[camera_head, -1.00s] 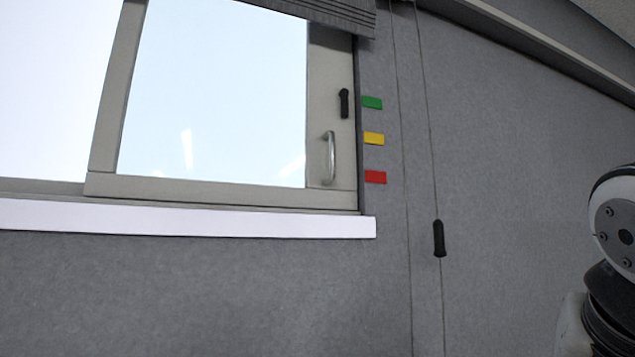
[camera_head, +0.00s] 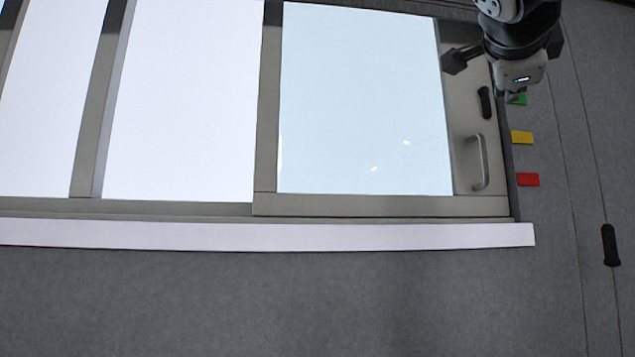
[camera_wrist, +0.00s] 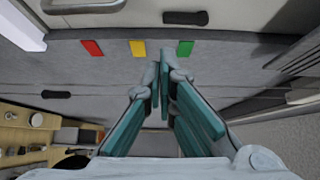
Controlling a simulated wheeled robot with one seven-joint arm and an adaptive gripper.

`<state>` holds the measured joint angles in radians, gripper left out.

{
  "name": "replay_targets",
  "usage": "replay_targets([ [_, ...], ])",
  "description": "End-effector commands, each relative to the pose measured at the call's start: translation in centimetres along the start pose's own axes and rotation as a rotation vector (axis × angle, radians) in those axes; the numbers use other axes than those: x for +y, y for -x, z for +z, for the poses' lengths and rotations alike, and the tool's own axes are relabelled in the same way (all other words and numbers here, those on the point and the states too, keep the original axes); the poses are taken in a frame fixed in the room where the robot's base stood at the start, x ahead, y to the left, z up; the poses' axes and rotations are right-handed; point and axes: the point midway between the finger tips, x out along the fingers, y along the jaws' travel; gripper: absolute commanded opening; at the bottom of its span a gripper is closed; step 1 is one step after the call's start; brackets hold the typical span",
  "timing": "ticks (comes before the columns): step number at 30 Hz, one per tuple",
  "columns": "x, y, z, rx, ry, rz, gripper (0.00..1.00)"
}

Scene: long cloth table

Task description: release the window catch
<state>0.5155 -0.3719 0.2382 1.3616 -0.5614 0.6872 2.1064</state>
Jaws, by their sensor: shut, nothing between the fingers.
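The window catch (camera_head: 485,103) is a small black lever on the right frame of the sliding sash (camera_head: 463,120). It lies upright along the frame, its round end at the top, above the silver pull handle (camera_head: 481,162). In the wrist view the catch (camera_wrist: 186,18) shows whole at the top, with the handle (camera_wrist: 83,5) partly cut off to its left. My gripper (camera_wrist: 163,65) is shut and empty, its teal-padded fingers apart from the catch and pointing toward the wall near the green tag (camera_wrist: 185,48). In the head view my wrist is above the catch; the fingertips are not clear.
Yellow (camera_head: 522,138) and red (camera_head: 528,180) tags sit on the wall right of the sash. A white sill (camera_head: 300,237) runs below the window. A cord with a black weight (camera_head: 610,245) hangs at the right. A wooden surface (camera_wrist: 30,135) with small items shows in the wrist view.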

Motion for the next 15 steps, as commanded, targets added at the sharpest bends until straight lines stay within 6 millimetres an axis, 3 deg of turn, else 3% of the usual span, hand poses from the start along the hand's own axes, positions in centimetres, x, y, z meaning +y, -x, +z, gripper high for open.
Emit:
replay_targets([
  [11, -0.26, -0.03, -0.05, 0.001, -0.011, -0.005, 0.00],
  [15, -0.26, -0.89, -0.09, 0.002, -0.010, -0.002, 0.00],
])
